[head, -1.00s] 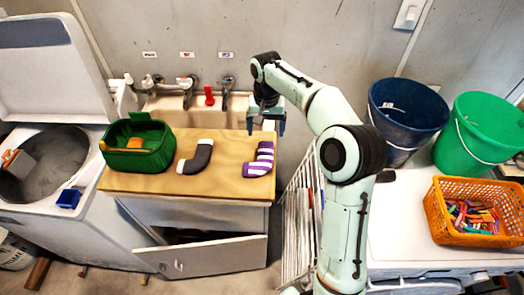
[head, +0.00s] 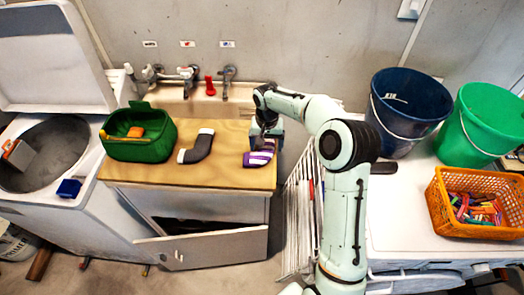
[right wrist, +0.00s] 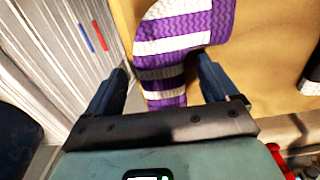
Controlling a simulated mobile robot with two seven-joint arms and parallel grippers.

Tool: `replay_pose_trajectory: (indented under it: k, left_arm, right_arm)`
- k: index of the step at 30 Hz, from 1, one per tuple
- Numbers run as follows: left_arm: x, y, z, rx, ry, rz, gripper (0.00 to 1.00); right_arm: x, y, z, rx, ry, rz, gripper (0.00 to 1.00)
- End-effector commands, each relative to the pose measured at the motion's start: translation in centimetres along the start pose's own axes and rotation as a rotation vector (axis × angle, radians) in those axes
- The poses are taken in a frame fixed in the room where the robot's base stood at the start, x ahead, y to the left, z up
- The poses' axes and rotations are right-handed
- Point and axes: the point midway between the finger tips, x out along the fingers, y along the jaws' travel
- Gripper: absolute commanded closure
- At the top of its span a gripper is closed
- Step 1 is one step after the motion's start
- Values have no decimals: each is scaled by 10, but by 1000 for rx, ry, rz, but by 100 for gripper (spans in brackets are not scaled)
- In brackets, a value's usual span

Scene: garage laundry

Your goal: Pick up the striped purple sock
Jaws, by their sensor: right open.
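The striped purple and white sock (head: 258,158) lies on the right end of the wooden board. My right gripper (head: 264,142) is over its upper part and hides some of it in the head view. In the right wrist view the sock (right wrist: 182,35) runs between the two open fingers of my right gripper (right wrist: 165,88), with a finger on each side. I cannot tell whether the fingers touch it. My left gripper is not in view.
A dark grey sock (head: 198,148) and a green basket (head: 140,148) lie left on the board (head: 215,176). A drying rack (head: 299,215) stands right of the cabinet. Two buckets and an orange basket (head: 440,222) stand further right. The cabinet door (head: 205,248) hangs open below.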

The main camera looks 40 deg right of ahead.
Motion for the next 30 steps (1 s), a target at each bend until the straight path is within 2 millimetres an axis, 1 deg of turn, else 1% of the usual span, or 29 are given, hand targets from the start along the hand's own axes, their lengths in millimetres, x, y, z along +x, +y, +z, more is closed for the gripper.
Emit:
replay_pose_trajectory:
  k: [2,8,11,12,14,23,26,29,30]
  left_arm:
    - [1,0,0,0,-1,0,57]
    - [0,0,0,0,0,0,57]
    - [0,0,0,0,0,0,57]
    - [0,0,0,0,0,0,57]
    - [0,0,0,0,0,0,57]
    - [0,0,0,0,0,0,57]
    - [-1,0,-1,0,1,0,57]
    - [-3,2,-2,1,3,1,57]
    - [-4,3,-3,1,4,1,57]
  right_arm:
    - [5,0,0,0,0,0,13]
    - [5,0,0,0,0,0,13]
    - [5,0,0,0,0,0,42]
    - [5,0,0,0,0,0,55]
    - [5,0,0,0,0,0,73]
    - [3,0,0,0,1,-1,73]
    - [-6,0,-1,0,3,-1,73]
    - [-23,-1,-1,0,5,-3,73]
    - [-33,-1,-1,1,6,-3,73]
